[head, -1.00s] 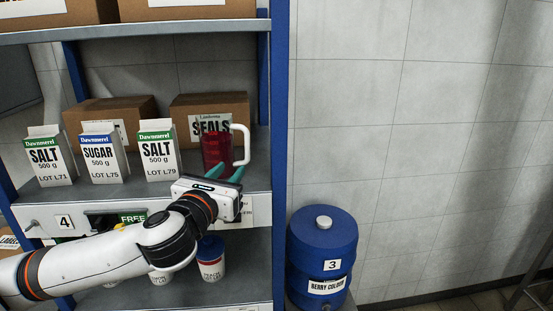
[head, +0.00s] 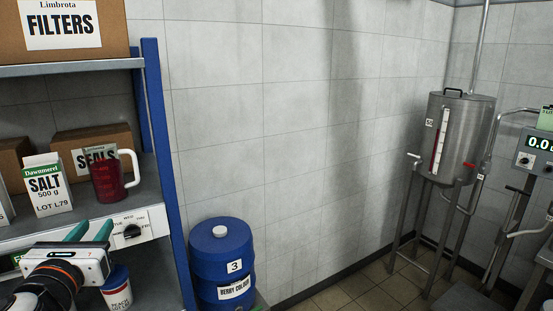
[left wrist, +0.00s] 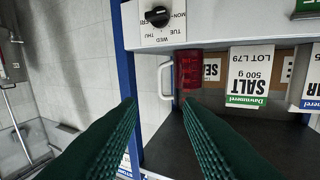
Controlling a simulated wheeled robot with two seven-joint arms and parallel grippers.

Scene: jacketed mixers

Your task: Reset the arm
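My left gripper (head: 95,226) is in front of the shelf edge in the head view, below and left of the red jug. Its two teal fingers are apart with nothing between them. In the left wrist view the open fingers (left wrist: 158,103) point towards the shelf. The red jug (head: 107,181) with a white handle stands upright on the shelf; it also shows, upside down, in the left wrist view (left wrist: 187,72). My right gripper is in neither view.
A salt carton (head: 46,186) stands left of the jug, with a SEALS box (head: 92,145) behind. A dial panel (head: 130,231) is on the shelf edge. A blue drum (head: 222,262) stands right of the shelf. A steel tank (head: 459,135) stands at the far right.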

